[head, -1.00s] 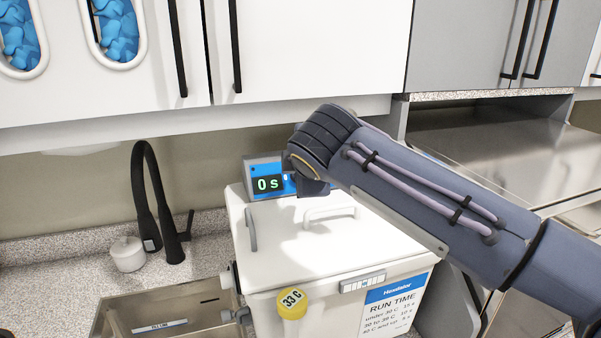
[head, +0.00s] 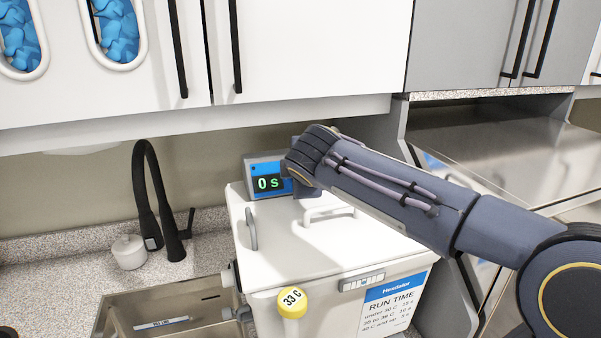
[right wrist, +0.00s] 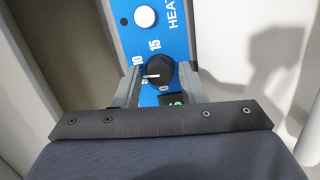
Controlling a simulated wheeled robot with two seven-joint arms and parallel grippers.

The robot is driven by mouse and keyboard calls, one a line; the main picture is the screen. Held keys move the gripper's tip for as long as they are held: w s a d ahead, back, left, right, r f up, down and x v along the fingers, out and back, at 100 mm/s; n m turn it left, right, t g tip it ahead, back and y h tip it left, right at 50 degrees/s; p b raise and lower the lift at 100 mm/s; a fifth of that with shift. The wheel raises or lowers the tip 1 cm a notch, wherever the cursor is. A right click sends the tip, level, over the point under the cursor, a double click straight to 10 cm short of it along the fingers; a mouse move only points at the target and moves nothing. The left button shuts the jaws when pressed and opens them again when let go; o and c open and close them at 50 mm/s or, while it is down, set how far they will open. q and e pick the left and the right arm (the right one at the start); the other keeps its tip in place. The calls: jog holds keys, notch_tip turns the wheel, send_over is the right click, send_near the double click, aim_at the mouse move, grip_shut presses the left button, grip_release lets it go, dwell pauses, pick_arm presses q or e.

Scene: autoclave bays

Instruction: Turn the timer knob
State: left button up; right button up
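The timer box (head: 263,163) is blue and grey and stands behind the white bath unit; its green display (head: 268,183) reads 0 s. In the right wrist view the black timer knob (right wrist: 160,72) has a white pointer line aimed left, on a blue panel with numbers including 15 around it. My right gripper (right wrist: 160,68) is open, one grey finger on each side of the knob, with a narrow gap visible on each side. In the head view my right wrist covers the knob and most of the gripper. My left gripper is not in view.
The white bath lid (head: 285,225) with its handle (head: 329,213) lies below my right forearm. A black faucet (head: 150,200) and metal sink (head: 165,305) are at left. White cabinets (head: 310,45) hang above. A yellow 33 C tag (head: 292,301) is at the bath's front.

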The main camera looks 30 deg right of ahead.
jog(key=c, duration=0.6)
jog(key=shift+f+m+b, duration=0.1)
jog(key=shift+m+b, duration=0.35)
jog(key=shift+m, duration=0.35)
jog(key=m, duration=0.3)
jog(key=shift+b, duration=0.35)
jog(key=o, duration=1)
jog(key=shift+r, duration=0.2)
jog(key=shift+c, duration=0.2)
jog(key=v, duration=0.7)
jog(key=shift+s+r+b, duration=0.2)
jog(key=shift+r+b, duration=0.15)
jog(key=shift+r, duration=0.05)
